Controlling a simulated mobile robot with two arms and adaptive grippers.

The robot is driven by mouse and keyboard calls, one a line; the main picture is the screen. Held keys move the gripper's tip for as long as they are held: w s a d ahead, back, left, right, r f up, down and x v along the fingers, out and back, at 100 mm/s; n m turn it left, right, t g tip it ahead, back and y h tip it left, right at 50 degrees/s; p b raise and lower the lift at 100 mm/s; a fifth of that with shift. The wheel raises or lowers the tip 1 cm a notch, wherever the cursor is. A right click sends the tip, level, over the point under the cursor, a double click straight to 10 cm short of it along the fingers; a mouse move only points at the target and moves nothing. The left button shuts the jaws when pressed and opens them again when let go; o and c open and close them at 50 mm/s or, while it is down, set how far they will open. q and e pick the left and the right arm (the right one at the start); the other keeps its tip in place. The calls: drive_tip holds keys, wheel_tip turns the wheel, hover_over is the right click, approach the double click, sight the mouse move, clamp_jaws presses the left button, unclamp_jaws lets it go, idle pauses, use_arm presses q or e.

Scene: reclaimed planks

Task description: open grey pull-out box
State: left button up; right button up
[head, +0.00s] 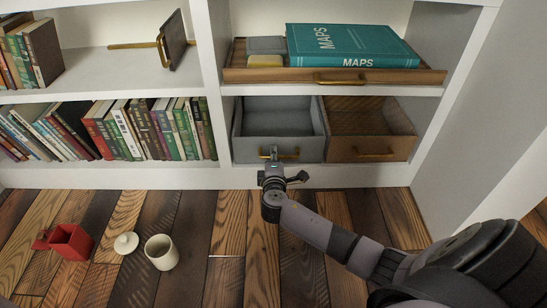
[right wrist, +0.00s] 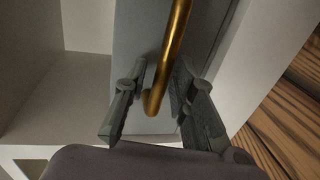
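The grey pull-out box (head: 250,148) sits in the lower right shelf compartment, left of a brown box. Its empty-looking inside shows above its front panel, which is about level with the brown box's front. A brass handle (head: 265,155) is on the grey front. My right gripper (head: 276,163) is at this handle. In the right wrist view, the brass handle (right wrist: 176,45) runs between the two spread fingers of my right gripper (right wrist: 160,82), close to the right finger, with a gap to the left one. The grey front panel (right wrist: 138,40) is behind it. My left gripper is not in view.
The brown box (head: 365,125) has its own brass handle. Above is a wooden tray (head: 285,76) with a teal MAPS book (head: 350,45). Books (head: 150,128) fill the left shelf. A red container (head: 71,242), a lid (head: 126,243) and a cream cup (head: 161,252) are on the plank floor.

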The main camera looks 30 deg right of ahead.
clamp_jaws()
idle(0.6)
